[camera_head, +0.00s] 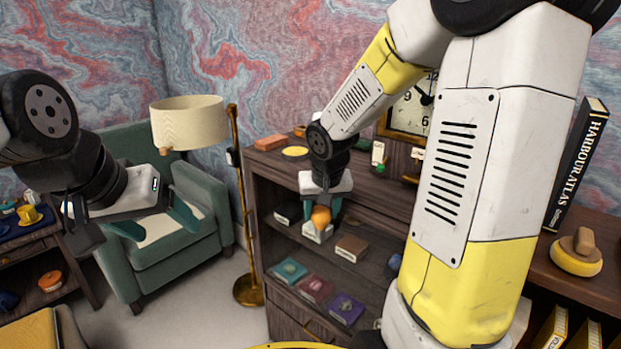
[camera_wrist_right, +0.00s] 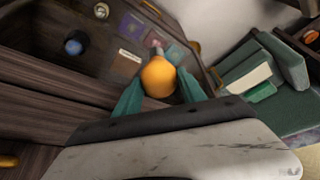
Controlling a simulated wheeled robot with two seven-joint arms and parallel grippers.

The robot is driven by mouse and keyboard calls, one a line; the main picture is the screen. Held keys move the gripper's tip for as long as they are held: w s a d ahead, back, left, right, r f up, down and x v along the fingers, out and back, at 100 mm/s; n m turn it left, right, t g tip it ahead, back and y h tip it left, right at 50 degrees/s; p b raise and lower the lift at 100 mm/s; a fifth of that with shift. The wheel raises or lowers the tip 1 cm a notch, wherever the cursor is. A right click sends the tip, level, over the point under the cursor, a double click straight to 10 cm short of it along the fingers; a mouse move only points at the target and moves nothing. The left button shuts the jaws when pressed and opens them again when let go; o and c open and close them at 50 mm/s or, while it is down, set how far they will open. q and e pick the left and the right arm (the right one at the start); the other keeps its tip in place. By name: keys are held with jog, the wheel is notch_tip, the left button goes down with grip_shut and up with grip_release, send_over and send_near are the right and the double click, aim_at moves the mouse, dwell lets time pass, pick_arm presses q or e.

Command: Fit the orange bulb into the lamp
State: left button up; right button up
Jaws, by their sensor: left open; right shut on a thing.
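The orange bulb (camera_head: 321,216) is between the teal fingers of my right gripper (camera_head: 320,208), which is shut on it. It hangs in front of the dark wooden shelf unit. In the right wrist view the bulb (camera_wrist_right: 158,76) sits between the fingertips, its round orange part toward the camera. The lamp (camera_head: 190,122) stands left of the bulb, with a cream drum shade, a brass pole and a round base on the floor. The inside of the shade is hidden. My left gripper (camera_head: 158,222) is open and empty in front of the green armchair, below the shade.
The shelf unit (camera_head: 291,258) holds several boxes and books, close around my right gripper. A clock (camera_head: 409,112) stands on top. The green armchair (camera_head: 165,262) is behind my left gripper. A low table (camera_head: 40,235) with a yellow cup is at far left. Floor shows around the lamp base.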

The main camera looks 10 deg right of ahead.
notch_tip(320, 180, down, 14)
jog(key=shift+w+f+n, duration=0.2)
jog(key=shift+w+n, duration=0.1)
jog(key=shift+w, duration=0.15)
jog(key=shift+w+d, duration=0.1)
jog(key=shift+d, duration=0.05)
